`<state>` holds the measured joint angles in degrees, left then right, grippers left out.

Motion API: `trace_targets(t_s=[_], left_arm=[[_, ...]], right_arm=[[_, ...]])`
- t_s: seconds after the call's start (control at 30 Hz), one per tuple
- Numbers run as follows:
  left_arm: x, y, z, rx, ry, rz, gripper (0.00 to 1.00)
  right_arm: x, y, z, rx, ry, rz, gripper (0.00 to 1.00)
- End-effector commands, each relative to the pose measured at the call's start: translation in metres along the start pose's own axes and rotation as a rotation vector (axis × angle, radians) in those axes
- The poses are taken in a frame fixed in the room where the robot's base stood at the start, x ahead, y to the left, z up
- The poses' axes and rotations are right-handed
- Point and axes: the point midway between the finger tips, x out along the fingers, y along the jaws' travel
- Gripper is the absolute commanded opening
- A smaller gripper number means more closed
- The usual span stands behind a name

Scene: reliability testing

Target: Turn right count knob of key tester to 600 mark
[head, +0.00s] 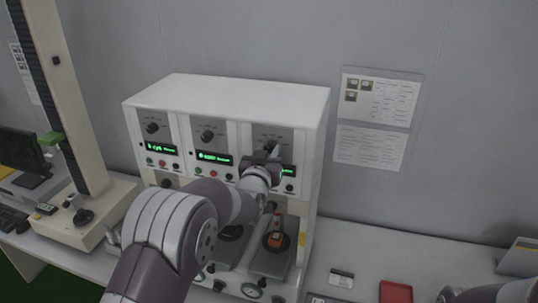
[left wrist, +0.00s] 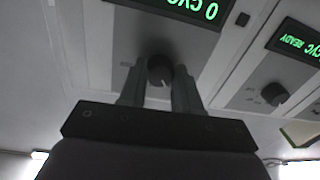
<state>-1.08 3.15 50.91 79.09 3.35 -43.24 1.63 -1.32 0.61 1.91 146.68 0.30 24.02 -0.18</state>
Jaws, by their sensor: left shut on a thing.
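The key tester (head: 215,95) is a white cabinet with three front panels, each with a knob and a green display. My left gripper (head: 268,152) reaches to the right panel and covers most of its knob. In the left wrist view, the gripper (left wrist: 160,90) is shut on the dark round right count knob (left wrist: 160,68), one finger on each side. The knob's pale pointer line shows between the fingers. The scale marks around it are too faint to read. The lit display (left wrist: 195,8) beside it appears upside down, with "0 CYC" readable.
The middle knob (head: 207,136) and left knob (head: 152,128) are free. An orange item (head: 275,240) lies in the tester's right bay. A red tray (head: 396,292) and a small card-like box (head: 341,279) are on the table at right. A tall column machine (head: 75,215) stands left.

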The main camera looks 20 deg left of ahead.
Motion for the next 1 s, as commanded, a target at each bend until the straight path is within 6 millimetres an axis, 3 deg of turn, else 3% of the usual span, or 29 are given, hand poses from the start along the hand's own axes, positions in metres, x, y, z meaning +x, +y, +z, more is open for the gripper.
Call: trace_targets(t_s=[0.6,1.0], left_arm=[[0.000,-0.001,0.006,0.436,0.029,0.002,0.02],[0.000,-0.001,0.002,0.627,0.038,0.004,0.02]], right_arm=[[0.086,0.000,0.010,0.000,0.000,0.000,0.43],[0.112,0.000,0.013,0.000,0.000,0.000,0.43]])
